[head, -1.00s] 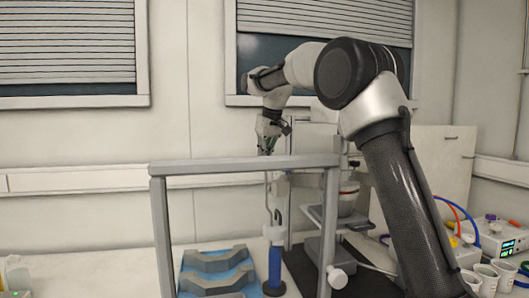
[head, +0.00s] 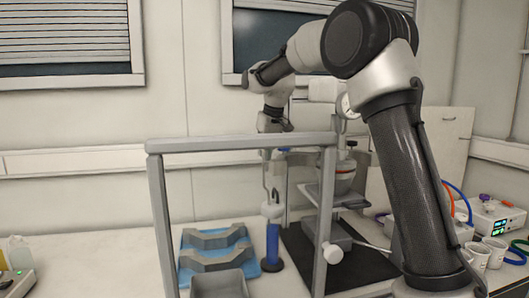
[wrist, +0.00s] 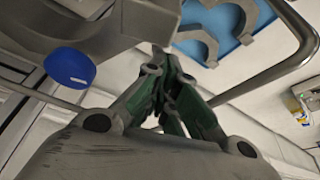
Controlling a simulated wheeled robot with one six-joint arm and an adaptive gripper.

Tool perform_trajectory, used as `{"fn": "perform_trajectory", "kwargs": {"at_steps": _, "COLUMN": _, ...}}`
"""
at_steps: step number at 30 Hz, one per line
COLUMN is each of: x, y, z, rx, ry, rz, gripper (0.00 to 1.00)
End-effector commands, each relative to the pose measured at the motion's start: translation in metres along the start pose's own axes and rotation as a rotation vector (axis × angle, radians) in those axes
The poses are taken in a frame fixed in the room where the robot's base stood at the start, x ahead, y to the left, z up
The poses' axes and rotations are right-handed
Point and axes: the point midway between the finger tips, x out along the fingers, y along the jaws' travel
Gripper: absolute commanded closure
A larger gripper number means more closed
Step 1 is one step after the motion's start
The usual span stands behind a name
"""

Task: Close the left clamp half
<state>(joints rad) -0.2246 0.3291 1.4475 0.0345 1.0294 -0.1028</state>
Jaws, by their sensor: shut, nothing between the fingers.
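My gripper (wrist: 163,78) is shut and empty, its green-padded fingers together in the wrist view. In the head view my wrist comes down behind the top bar of a grey frame, and the fingers are largely hidden there. The reactor vessel (head: 345,180), with a reddish ring near its top, stands right of my gripper. In the wrist view a large grey part (wrist: 140,20) lies close past the fingertips. A blue round knob (wrist: 70,68) is left of them. I cannot clearly make out the left clamp half or whether it is open.
The grey frame (head: 240,144) stands in front of my gripper. A blue tray with grey curved supports (head: 215,238), a grey bin (head: 219,284) and a blue cylinder (head: 272,243) are below left. Cups (head: 480,254) and an instrument (head: 497,220) stand at the right.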

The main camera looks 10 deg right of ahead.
Motion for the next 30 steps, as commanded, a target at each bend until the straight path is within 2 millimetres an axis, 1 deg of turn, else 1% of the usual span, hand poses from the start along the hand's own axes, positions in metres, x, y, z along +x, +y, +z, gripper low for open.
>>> {"fn": "perform_trajectory", "kwargs": {"at_steps": 5, "x": -0.001, "y": -0.001, "z": 0.004, "rx": -0.016, "ry": 0.0, "rz": -0.007, "gripper": 1.0}}
{"fn": "perform_trajectory", "kwargs": {"at_steps": 11, "x": -0.008, "y": -0.003, "z": 0.021, "rx": -0.091, "ry": -0.001, "rz": -0.033, "gripper": 1.0}}
{"fn": "perform_trajectory", "kwargs": {"at_steps": 14, "x": -0.013, "y": -0.004, "z": 0.035, "rx": -0.155, "ry": 0.0, "rz": -0.055, "gripper": 1.0}}
{"fn": "perform_trajectory", "kwargs": {"at_steps": 20, "x": -0.025, "y": -0.002, "z": 0.071, "rx": -0.321, "ry": 0.0, "rz": -0.114, "gripper": 1.0}}
{"fn": "perform_trajectory", "kwargs": {"at_steps": 26, "x": -0.038, "y": 0.008, "z": 0.108, "rx": -0.498, "ry": 0.0, "rz": -0.176, "gripper": 1.0}}
{"fn": "perform_trajectory", "kwargs": {"at_steps": 30, "x": -0.047, "y": 0.019, "z": 0.133, "rx": -0.623, "ry": 0.0, "rz": -0.22, "gripper": 1.0}}
